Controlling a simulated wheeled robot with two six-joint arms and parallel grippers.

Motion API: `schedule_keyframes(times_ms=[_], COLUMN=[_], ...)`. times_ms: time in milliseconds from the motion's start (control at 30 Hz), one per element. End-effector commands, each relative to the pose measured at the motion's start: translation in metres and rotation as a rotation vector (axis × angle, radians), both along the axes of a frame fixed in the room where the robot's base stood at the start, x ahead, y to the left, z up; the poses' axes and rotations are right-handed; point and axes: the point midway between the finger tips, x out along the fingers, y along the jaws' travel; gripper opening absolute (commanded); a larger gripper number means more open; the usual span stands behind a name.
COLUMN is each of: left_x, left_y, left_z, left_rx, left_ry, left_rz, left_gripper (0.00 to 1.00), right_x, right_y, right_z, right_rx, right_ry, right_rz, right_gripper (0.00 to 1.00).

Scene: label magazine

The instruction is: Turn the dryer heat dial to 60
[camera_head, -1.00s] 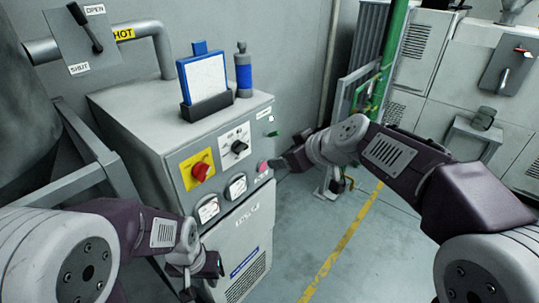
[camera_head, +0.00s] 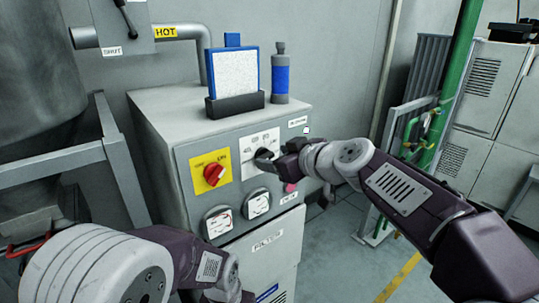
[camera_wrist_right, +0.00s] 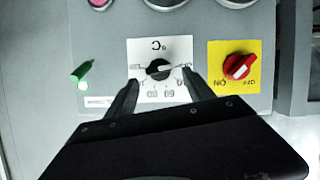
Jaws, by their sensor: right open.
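The dryer (camera_head: 160,140) is a grey cabinet with a control panel on its front. The heat dial, a black knob on a white plate (camera_head: 262,142), is on that panel. In the right wrist view the black dial (camera_wrist_right: 159,69) sits between and just beyond the fingertips of my right gripper (camera_wrist_right: 160,85). The fingers are open, one on each side of the dial; contact is not clear. In the head view my right gripper (camera_head: 268,160) is at the dial and partly covers it. The plate's markings are too small to read. My left gripper (camera_head: 235,294) is low at the bottom edge, its fingers unclear.
A red switch on a yellow plate (camera_head: 212,173) is left of the dial. Two gauges (camera_head: 217,221) and a pink button (camera_head: 290,187) are below.

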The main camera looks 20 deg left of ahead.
Motion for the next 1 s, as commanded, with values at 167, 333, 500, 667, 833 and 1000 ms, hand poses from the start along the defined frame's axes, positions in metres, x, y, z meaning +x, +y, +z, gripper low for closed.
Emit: schedule_keyframes(times_ms=[167,333,500,667,833,1000], left_x=[0.000,0.000,0.000,0.000,0.000,0.000], left_y=[0.000,0.000,0.000,0.000,0.000,0.000], left_z=[0.008,0.008,0.008,0.008,0.008,0.005], left_rx=[0.000,0.000,0.000,0.000,0.000,0.000], left_ry=[0.000,0.000,0.000,0.000,0.000,0.000], left_rz=[0.000,0.000,0.000,0.000,0.000,0.000], left_gripper=[0.28,0.28,0.28,0.28,0.28,0.28], right_x=[0.017,0.021,0.021,0.021,0.021,0.022], right_y=[0.019,0.024,0.023,0.023,0.023,0.023], right_z=[-0.009,-0.013,-0.013,-0.013,-0.013,-0.014], right_rx=[-0.001,0.000,0.000,0.000,0.001,0.019], right_ry=[0.001,0.000,0.000,0.000,0.001,0.024], right_rz=[0.001,-0.001,-0.001,-0.001,-0.001,-0.001], right_gripper=[0.62,0.62,0.62,0.17,0.00,0.00])
